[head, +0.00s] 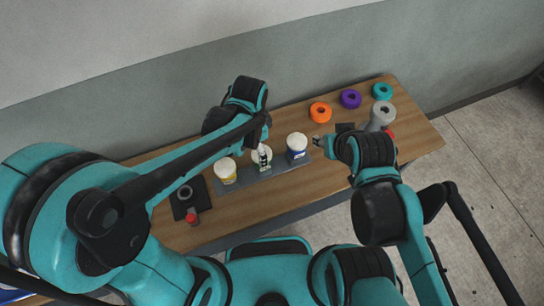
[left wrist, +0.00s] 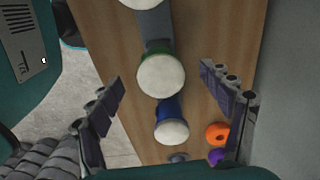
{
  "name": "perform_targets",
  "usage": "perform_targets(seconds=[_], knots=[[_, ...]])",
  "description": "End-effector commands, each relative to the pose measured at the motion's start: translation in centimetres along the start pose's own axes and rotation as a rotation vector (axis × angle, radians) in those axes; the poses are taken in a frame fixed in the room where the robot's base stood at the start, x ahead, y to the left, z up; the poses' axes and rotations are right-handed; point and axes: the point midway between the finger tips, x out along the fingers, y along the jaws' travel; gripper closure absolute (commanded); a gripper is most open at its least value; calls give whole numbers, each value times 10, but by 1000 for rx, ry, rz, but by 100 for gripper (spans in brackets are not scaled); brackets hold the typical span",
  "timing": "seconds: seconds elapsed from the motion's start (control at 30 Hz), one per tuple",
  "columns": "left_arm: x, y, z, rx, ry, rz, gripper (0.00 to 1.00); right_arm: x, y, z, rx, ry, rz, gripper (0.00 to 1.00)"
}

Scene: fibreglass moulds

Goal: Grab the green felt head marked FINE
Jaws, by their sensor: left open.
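The green felt head (head: 262,167) has a white round top and a green band below it. It stands in the middle of the grey strip (head: 243,180), between a yellow-banded head (head: 226,172) and a blue-banded head (head: 297,147). The lettering on it is too small to read. In the left wrist view the green head (left wrist: 160,76) shows between my fingers.
An orange ring (head: 320,112), a purple ring (head: 350,98) and a teal ring (head: 382,91) lie at the back right. A grey object (head: 382,113) stands near them. A dark mat (head: 180,207) with a small ring lies at the left. The blue head (left wrist: 171,121) is close beside the green one.

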Motion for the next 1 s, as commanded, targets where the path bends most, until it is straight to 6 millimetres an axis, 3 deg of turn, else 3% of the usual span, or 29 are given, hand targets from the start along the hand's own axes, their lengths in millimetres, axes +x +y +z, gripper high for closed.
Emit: perform_targets(seconds=[0.6,0.93,1.0], knots=[[75,0,-13,26,-9,9,20,19,0,14,0,0,0,60],[81,0,-12,26,-8,9,20,19,0,14,0,0,0,60],[81,0,-12,25,-8,9,39,19,0,14,0,0,0,60]])
